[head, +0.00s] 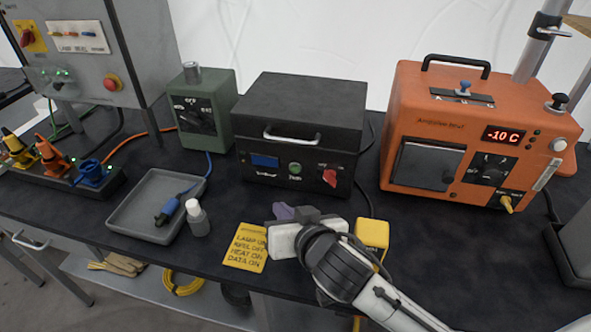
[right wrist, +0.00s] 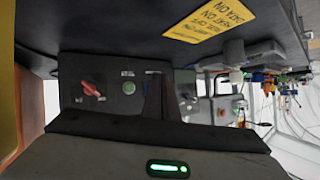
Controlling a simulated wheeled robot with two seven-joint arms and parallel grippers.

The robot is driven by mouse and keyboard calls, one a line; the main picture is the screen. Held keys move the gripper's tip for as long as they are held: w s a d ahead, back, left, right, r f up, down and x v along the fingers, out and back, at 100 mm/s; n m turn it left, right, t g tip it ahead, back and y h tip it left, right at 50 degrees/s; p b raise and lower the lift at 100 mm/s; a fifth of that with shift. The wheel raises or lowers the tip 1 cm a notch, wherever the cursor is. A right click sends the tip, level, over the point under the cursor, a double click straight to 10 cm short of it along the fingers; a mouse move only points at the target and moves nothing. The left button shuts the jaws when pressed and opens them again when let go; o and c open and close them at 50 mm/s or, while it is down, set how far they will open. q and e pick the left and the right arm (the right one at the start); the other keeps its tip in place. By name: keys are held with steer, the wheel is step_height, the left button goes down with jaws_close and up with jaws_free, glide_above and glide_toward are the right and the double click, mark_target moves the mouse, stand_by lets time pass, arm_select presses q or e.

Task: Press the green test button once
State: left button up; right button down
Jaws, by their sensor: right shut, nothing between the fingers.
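The green test button (head: 295,168) is on the front of the black box (head: 312,108), between a blue display and a red knob. It also shows in the right wrist view (right wrist: 128,87), on the box's dark front panel. My right gripper (head: 292,212) is shut and empty. It is in front of the black box, low over the table, apart from the button. Its shut fingers (right wrist: 161,96) show in the right wrist view, beside the button in the picture. My left gripper is not in view.
A yellow note (head: 246,247) lies left of my right gripper, and a yellow block (head: 372,236) is to its right. A grey tray (head: 138,222) and small bottle (head: 198,219) are further left. An orange machine (head: 408,100) stands right of the black box.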

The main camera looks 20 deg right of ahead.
mark_target(295, 170)
steer(key=w+d, duration=0.1)
steer(key=w, duration=0.1)
steer(key=w+d, duration=0.2)
steer(key=w+d+b, duration=0.1)
steer(key=w, duration=0.1)
steer(key=shift+w+d, duration=0.45)
steer(key=shift+w, duration=0.2)
stand_by(1.4)
steer(key=shift+w+d+p, duration=0.1)
steer(key=shift+p, duration=0.2)
steer(key=shift+w+d, duration=0.15)
steer(key=shift+w, duration=0.1)
